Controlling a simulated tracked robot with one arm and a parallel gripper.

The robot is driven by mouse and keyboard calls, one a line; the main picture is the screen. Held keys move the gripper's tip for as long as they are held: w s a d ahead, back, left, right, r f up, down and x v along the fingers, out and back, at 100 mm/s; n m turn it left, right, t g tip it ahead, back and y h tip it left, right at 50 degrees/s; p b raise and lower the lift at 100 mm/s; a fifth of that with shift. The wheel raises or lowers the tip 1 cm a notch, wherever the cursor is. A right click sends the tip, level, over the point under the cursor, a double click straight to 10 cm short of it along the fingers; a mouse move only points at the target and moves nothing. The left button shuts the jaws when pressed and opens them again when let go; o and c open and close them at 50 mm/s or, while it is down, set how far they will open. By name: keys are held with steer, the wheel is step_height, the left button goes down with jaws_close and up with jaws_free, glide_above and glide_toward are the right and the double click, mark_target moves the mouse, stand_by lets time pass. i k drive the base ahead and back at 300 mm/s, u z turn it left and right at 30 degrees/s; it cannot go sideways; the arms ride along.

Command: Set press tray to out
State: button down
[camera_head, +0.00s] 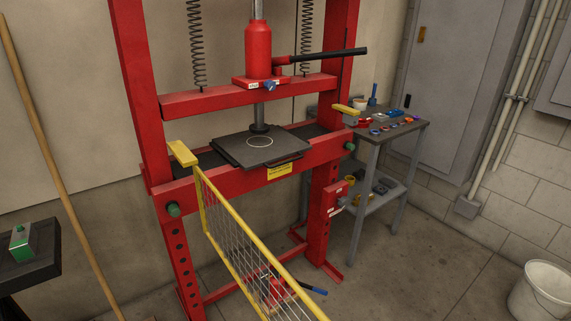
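The press tray (235,156) is a flat black plate with a pale ring marked on it. It lies on the bed of the red press (250,180), under the dark ram (259,130). A dark handle bar (285,163) shows at its front edge, above a yellow label (279,170). The ram's lower end overlaps the tray in the picture; I cannot tell whether they touch. My gripper does not show in this view.
A yellow mesh guard (240,245) extends forward from the press's left side. A grey side table (385,125) with small parts stands to the right. A white bucket (543,292) is at lower right. A green box (20,241) sits on a dark surface at left.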

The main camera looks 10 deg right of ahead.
mark_target(249, 150)
steer(key=u, duration=2.15)
steer(key=i, duration=1.4)
steer(key=z, duration=2.95)
